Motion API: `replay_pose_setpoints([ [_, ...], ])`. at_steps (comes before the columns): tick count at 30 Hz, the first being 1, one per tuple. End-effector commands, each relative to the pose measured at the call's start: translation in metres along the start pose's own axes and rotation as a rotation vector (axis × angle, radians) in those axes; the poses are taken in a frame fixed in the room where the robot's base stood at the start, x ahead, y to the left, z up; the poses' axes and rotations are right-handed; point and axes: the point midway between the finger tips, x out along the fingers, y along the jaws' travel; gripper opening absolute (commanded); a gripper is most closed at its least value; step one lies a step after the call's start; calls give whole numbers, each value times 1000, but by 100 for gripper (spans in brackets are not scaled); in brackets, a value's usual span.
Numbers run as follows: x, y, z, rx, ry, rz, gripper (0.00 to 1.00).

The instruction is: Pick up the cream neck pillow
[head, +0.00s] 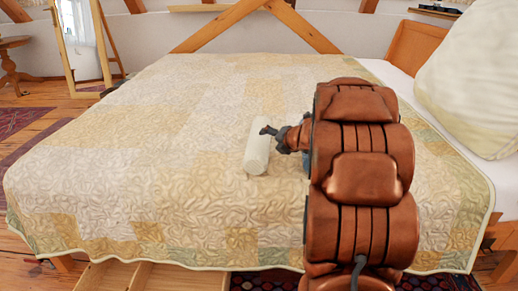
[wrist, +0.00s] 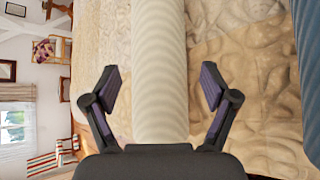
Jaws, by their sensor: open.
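The cream neck pillow (head: 257,147) is a pale ribbed cylinder lying on the quilted bed (head: 130,130). In the wrist view the pillow (wrist: 161,70) runs lengthwise through the middle of the picture, between the two fingers of my gripper (wrist: 160,88). The fingers are spread, with a visible gap on each side of the pillow. In the head view my gripper (head: 268,131) reaches the pillow from its right side; my copper arm hides part of the bed behind it.
A large pale pillow (head: 470,80) rests at the bed's right end by the wooden headboard (head: 416,45). A blue thing (wrist: 308,70) shows at the wrist view's right edge. The quilt left of the cream pillow is clear. An open wooden drawer (head: 150,276) juts out below the bed.

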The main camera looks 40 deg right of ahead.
Motion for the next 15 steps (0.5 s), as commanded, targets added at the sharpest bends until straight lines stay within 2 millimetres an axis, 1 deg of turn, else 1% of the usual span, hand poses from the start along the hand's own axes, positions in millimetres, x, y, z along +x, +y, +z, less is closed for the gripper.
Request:
replay_pose_setpoints([
  [3,11,0,-2,-1,2,0,85],
  [11,31,1,-3,0,1,2,85],
  [15,51,1,-7,0,1,1,85],
])
